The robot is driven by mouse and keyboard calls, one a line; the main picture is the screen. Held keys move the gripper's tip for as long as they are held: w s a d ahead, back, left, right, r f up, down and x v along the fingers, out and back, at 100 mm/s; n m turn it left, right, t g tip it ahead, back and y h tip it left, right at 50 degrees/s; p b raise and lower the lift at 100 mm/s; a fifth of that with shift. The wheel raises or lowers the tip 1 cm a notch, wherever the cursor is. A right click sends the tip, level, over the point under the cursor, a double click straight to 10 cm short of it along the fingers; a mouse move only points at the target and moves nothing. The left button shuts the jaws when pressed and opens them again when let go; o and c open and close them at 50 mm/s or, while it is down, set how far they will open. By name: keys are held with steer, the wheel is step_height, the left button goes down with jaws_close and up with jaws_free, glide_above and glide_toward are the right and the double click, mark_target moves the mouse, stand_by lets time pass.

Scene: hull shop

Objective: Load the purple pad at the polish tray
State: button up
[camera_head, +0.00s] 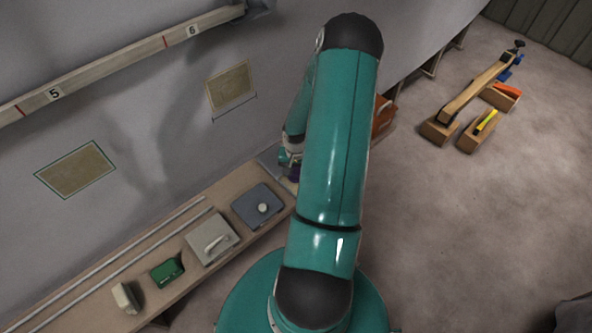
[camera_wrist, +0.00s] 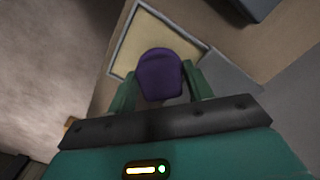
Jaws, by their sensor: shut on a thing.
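The purple pad (camera_wrist: 160,72) is between the two green fingers of my gripper (camera_wrist: 160,84) in the wrist view, and the gripper is shut on it. A small part of the pad (camera_head: 293,174) shows in the head view, mostly hidden by my arm. A shallow tray (camera_wrist: 128,42) with a grey rim and a pale yellow inside, seemingly the polish tray, lies beyond and beneath the pad in the wrist view. The pad overlaps the tray in the picture; I cannot tell whether they touch. In the head view my arm hides most of the tray.
The bench (camera_head: 190,213) carries a blue-grey box with a round knob (camera_head: 257,206), a grey lidded box (camera_head: 211,239), a green tool (camera_head: 167,271) and a pale block (camera_head: 126,298). The hull wall (camera_head: 150,110) rises behind. Open floor (camera_head: 480,210) lies right.

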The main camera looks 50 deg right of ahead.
mark_target(296, 170)
steer(key=shift+f, duration=0.5)
stand_by(1.2)
steer(key=shift+r, duration=3.55)
